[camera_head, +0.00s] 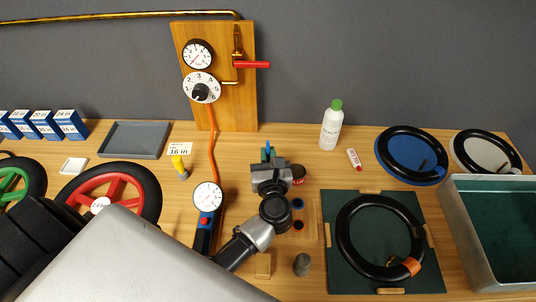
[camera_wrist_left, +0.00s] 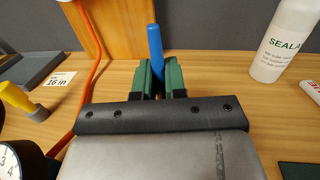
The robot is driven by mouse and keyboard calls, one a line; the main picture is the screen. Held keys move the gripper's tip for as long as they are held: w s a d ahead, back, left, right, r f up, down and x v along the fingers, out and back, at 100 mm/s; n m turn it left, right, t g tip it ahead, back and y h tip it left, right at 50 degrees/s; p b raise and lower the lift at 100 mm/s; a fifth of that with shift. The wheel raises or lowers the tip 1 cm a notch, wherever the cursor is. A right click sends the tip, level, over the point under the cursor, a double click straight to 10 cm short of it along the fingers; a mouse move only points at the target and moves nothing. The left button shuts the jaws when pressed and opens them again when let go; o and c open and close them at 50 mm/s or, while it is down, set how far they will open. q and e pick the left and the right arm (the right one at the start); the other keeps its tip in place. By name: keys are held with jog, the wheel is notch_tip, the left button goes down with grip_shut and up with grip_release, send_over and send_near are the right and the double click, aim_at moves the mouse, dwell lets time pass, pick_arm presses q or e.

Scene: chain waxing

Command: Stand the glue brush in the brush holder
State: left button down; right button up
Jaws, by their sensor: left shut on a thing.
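My left gripper (camera_head: 268,158) is shut on a slim blue handle, which I take to be the glue brush (camera_wrist_left: 155,45). In the left wrist view the handle stands upright between the green fingertips (camera_wrist_left: 158,78); its lower end is hidden behind the gripper. In the head view only a bit of blue (camera_head: 267,145) shows above the gripper. I cannot tell for sure which thing is the brush holder. A wooden block with blue-rimmed and red round inserts (camera_head: 313,213) lies just right of my wrist, and a grey cylinder (camera_head: 302,265) stands nearer. My right gripper is not in view.
A dark red tin (camera_head: 299,173) stands close to the gripper's right. A gauge pump (camera_head: 207,197) and orange hose (camera_head: 212,150) are left. A green mat (camera_head: 340,280) bears a tyre.

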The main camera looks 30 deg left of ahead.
pick_arm(q)
jog(key=shift+f, duration=0.3)
jog(key=c, duration=1.1)
grip_release()
jog(key=b+v, duration=0.4)
jog(key=v, duration=0.6)
jog(key=shift+s+d, duration=0.2)
jog(key=shift+s, duration=0.15)
